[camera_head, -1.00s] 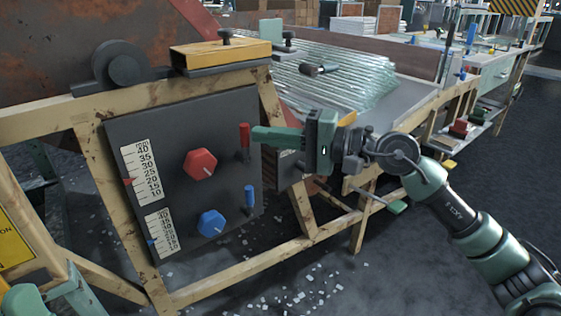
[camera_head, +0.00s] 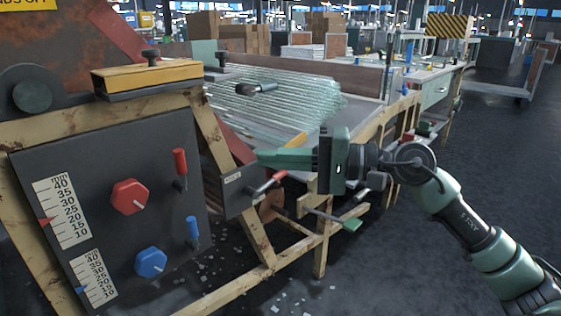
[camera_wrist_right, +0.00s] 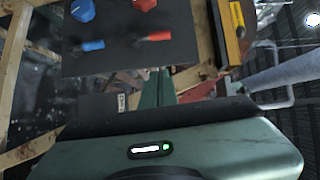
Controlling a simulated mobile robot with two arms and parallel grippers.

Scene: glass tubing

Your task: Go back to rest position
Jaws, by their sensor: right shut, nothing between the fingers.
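My right gripper (camera_head: 262,158) reaches in from the right in the head view, its green fingers pointing left. It is shut and empty, in front of the machine frame and apart from the dark control panel (camera_head: 60,152). In the right wrist view, the closed fingers (camera_wrist_right: 158,75) point toward the panel. The panel carries a red knob (camera_head: 129,196), a blue knob (camera_head: 150,262), a red-handled lever (camera_head: 180,163) and a blue-handled lever (camera_head: 193,229). Nothing touches the fingers. My left gripper is not in view.
Glass tubes (camera_head: 275,100) lie on the bench behind the frame. A wooden frame (camera_head: 215,140) and a lever with a red handle (camera_head: 268,183) stand close below my right gripper. Glass bits litter the floor. Dark floor (camera_head: 400,270) is open at lower right.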

